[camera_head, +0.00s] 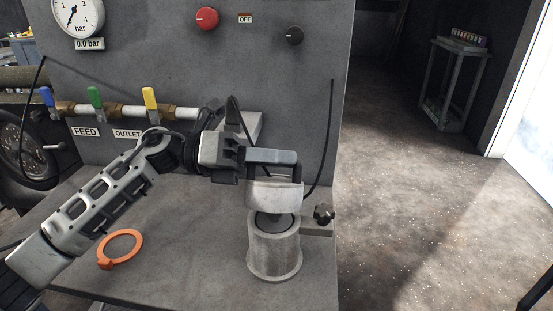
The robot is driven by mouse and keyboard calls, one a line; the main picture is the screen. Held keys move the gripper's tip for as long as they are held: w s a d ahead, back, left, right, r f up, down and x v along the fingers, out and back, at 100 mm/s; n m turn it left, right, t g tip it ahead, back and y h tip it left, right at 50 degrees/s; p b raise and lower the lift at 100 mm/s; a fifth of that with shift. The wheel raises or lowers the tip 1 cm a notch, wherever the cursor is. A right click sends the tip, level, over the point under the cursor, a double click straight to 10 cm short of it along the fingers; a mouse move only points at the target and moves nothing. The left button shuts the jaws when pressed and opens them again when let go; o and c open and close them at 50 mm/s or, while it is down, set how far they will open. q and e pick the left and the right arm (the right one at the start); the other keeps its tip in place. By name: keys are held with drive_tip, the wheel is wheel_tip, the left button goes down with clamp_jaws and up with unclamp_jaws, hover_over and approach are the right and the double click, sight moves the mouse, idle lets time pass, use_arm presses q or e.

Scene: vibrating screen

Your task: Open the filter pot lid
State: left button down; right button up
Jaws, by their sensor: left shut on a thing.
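The filter pot (273,255) is a grey metal cylinder standing upright near the right edge of the bench. Its dark round opening shows at the top. The lid (274,194) is a light metal piece with a black arched handle (272,156), and it is above the pot's opening. My left gripper (247,160) comes in from the left and is shut on the lid's handle. The fingertips are partly hidden against the dark handle. My right gripper is not in view.
An orange ring (120,249) lies on the bench (190,265) left of the pot. A black knob (323,214) stands beside the pot on the right. Behind is a grey panel with a gauge (77,14), a red knob (207,18) and colored valve handles. A small stand (453,80) is far right.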

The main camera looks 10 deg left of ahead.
use_arm(q)
drive_tip(key=shift+w+r+n, duration=0.25)
drive_tip(key=shift+w+n, duration=0.05)
drive_tip(key=shift+n, duration=0.1)
drive_tip(key=c, duration=1.5)
unclamp_jaws()
drive_tip(key=shift+o, duration=0.2)
drive_tip(key=a+b, duration=0.3)
drive_tip(key=a, duration=1.3)
drive_tip(key=shift+b, duration=0.3)
